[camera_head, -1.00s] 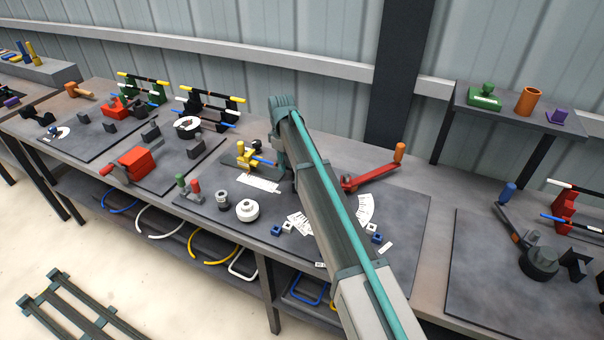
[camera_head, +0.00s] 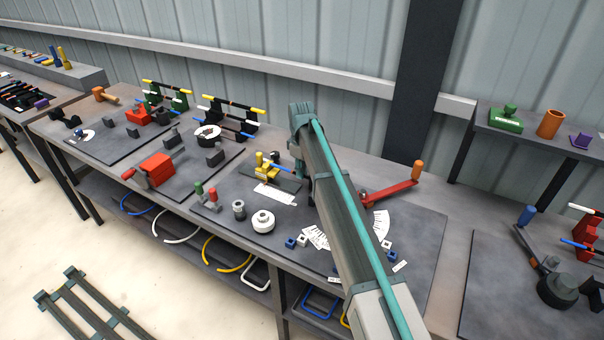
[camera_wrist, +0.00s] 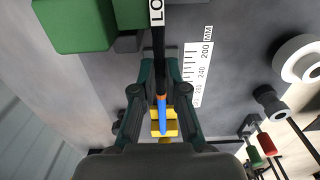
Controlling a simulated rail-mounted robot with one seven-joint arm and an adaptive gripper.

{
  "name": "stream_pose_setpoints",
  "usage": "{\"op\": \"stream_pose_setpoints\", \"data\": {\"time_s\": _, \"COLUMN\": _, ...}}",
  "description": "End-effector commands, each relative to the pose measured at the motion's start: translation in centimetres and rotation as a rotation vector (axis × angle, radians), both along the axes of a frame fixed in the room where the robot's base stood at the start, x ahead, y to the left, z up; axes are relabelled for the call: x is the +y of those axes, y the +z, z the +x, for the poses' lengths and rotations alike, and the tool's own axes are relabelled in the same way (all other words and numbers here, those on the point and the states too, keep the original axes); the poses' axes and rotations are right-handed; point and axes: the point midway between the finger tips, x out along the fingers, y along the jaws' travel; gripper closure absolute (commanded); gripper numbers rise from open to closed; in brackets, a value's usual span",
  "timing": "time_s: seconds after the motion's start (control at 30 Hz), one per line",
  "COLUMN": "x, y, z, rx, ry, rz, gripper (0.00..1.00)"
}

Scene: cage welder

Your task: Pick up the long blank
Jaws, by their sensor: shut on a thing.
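The long blank is a thin rod with a white label reading "LO" (camera_wrist: 157,12), a black stretch, an orange band and a blue end (camera_wrist: 163,116). In the wrist view it runs down the middle of the picture. My gripper (camera_wrist: 160,66) is shut on its black part, one dark green finger on each side. The blue end lies in front of a yellow fixture (camera_wrist: 170,130); I cannot tell whether they touch. In the head view the yellow fixture (camera_head: 264,167) stands just left of my arm, with a blue rod end (camera_head: 282,168) beside it. My arm hides most of the gripper there.
A white millimetre scale (camera_wrist: 195,75) lies beside the rod. A green block (camera_wrist: 70,25) is at the upper left of the wrist view. A white round knob (camera_head: 262,221), small handles and a red lever (camera_head: 388,192) stand nearby on the bench.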

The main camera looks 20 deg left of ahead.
Motion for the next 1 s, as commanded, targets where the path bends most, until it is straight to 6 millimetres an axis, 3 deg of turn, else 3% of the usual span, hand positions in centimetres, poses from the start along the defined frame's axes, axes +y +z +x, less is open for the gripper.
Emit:
{"op": "stream_pose_setpoints", "data": {"time_s": 0.07, "x": 0.1, "y": 1.4, "z": 0.0, "rx": -0.001, "ry": 0.0, "rz": 0.001, "gripper": 1.0}}
{"op": "stream_pose_setpoints", "data": {"time_s": 0.47, "x": -3.0, "y": 7.9, "z": -5.1, "rx": 0.0, "ry": 0.0, "rz": 0.001, "gripper": 1.0}}
{"op": "stream_pose_setpoints", "data": {"time_s": 0.7, "x": -5.9, "y": 9.9, "z": -9.9, "rx": -0.001, "ry": 0.0, "rz": 0.001, "gripper": 1.0}}
{"op": "stream_pose_setpoints", "data": {"time_s": 1.0, "x": -7.2, "y": 10.9, "z": -12.0, "rx": 0.0, "ry": 0.0, "rz": 0.0, "gripper": 1.0}}
